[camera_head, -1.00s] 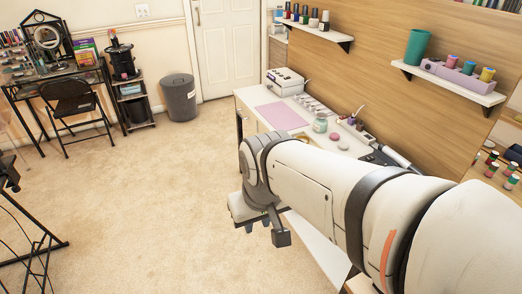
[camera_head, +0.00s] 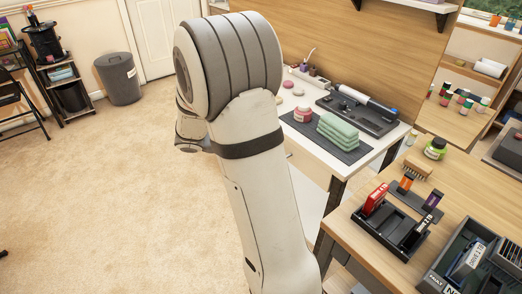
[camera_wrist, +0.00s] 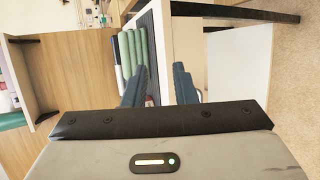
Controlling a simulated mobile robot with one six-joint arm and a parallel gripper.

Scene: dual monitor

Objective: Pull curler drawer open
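My gripper (camera_wrist: 159,72) is in the wrist view with its two dark fingers apart and nothing visible between them. Beyond the fingers, the white worktop's edge (camera_wrist: 162,45) runs next to a light wood strip (camera_wrist: 185,42) below it, possibly a drawer front. I cannot tell whether this is the curler drawer, and no open drawer is clear. A white corded wand (camera_head: 362,97), perhaps a curler, lies on a black tray (camera_head: 340,108) on the white desk. In the head view my arm hides the gripper and much of the desk front.
Stacked green towels (camera_head: 338,130) lie on a dark mat (camera_head: 352,154) near the desk's front edge; they also show in the wrist view (camera_wrist: 126,52). A wooden desk (camera_head: 402,235) with black organizers stands at the right. The carpet (camera_head: 110,190) at left is clear.

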